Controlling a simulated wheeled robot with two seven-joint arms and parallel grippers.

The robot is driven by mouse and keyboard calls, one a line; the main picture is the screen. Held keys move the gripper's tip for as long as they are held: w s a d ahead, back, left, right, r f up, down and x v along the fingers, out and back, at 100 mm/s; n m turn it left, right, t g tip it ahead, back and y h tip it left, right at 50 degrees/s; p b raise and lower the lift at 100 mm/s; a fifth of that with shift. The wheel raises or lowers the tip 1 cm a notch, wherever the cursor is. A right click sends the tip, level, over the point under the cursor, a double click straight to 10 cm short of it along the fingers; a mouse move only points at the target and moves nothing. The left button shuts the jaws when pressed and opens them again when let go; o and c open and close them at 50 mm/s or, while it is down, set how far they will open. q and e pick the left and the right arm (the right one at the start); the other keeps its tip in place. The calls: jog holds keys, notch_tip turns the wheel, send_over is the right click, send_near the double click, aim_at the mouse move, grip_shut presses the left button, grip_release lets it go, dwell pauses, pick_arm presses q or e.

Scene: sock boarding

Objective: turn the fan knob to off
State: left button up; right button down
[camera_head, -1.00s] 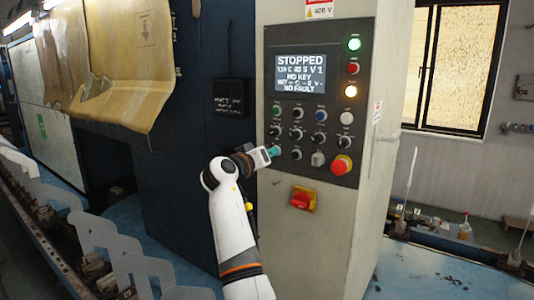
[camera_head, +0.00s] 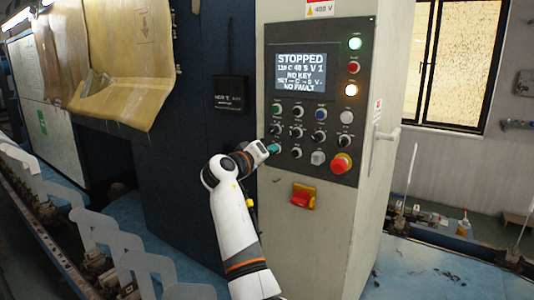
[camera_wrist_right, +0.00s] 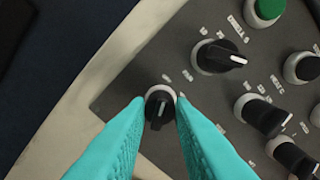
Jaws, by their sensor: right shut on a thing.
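My right gripper (camera_head: 274,148) reaches the lower left of the grey control panel (camera_head: 334,108). In the right wrist view its teal fingers are closed around a small black knob (camera_wrist_right: 159,108) with a pale pointer line and light ring. The fingertips are on either side of the knob. The knob's label cannot be read, so I cannot tell from it whether this is the fan knob. In the head view the gripper hides this knob. My left gripper is not in view.
Other black knobs (camera_wrist_right: 220,56) sit close by. A red mushroom button (camera_head: 341,163) is to the right, and a red-yellow switch (camera_head: 303,196) is below. The screen (camera_head: 300,72) reads STOPPED. A row of white sock boards (camera_head: 110,238) stands at left.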

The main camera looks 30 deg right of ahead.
jog(key=c, duration=1.6)
grip_release()
jog(key=shift+r, duration=0.15)
jog(key=o, duration=0.3)
jog(key=shift+d, duration=0.2)
jog(key=shift+o, duration=0.2)
jog(key=b+v, duration=0.4)
jog(key=v, duration=0.8)
jog(key=shift+b, duration=0.35)
jog(key=shift+w+a+f, duration=0.1)
jog(key=shift+f, duration=0.15)
